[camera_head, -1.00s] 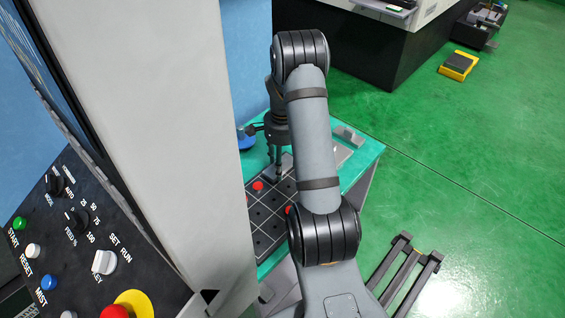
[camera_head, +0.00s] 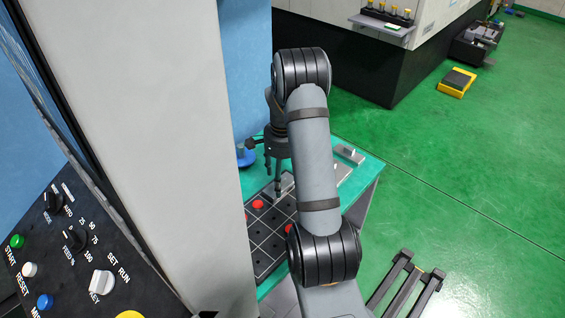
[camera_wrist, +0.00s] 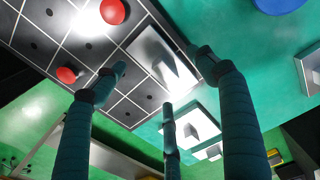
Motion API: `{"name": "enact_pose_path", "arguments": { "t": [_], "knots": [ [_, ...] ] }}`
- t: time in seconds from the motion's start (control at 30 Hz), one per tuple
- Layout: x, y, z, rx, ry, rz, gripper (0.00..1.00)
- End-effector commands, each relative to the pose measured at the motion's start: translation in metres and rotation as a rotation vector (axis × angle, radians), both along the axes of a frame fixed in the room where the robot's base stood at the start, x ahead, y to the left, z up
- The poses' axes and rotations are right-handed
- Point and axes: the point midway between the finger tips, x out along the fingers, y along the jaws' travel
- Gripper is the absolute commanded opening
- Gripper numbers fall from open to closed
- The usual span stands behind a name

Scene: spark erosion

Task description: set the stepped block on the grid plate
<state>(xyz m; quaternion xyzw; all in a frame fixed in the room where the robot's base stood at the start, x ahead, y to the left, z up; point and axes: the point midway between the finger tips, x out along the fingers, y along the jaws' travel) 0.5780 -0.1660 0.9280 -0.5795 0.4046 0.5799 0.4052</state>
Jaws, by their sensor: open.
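A light metal stepped block (camera_wrist: 153,52) sits on the edge area of the dark grid plate (camera_wrist: 35,42), inside the spread of my fingers in the wrist view. In the head view the block (camera_head: 272,193) shows partly behind the fingers. My gripper (camera_wrist: 160,82) is open, its three fingers apart around the block. Whether a fingertip touches the block or plate is unclear. In the head view my gripper (camera_head: 273,178) points down over the far part of the plate. My arm hides part of the plate there.
Red knobs (camera_wrist: 112,11) stand on the plate near the block. Similar metal pieces (camera_wrist: 193,127) lie on the green table (camera_head: 371,166) beside the plate. A blue round object (camera_head: 246,157) stands at the back left. A tall grey panel borders the left side.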

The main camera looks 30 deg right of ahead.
Motion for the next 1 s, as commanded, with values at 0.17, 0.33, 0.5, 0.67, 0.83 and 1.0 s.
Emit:
{"name": "enact_pose_path", "arguments": {
  "t": [0.17, 0.33, 0.5, 0.67, 0.83, 1.0],
  "knots": [
    [0.002, -0.001, 0.041, -0.003, -0.007, 0.002, 0.72],
    [0.001, 0.0, 0.075, -0.002, -0.006, 0.001, 0.72],
    [0.0, 0.0, 0.095, -0.002, -0.002, 0.001, 0.72],
    [0.0, 0.0, 0.101, 0.0, 0.0, 0.001, 0.72],
    [0.0, 0.0, 0.101, 0.0, 0.0, 0.002, 0.72],
    [-0.001, -0.002, 0.11, -0.001, 0.0, -0.003, 0.79]
  ]
}}
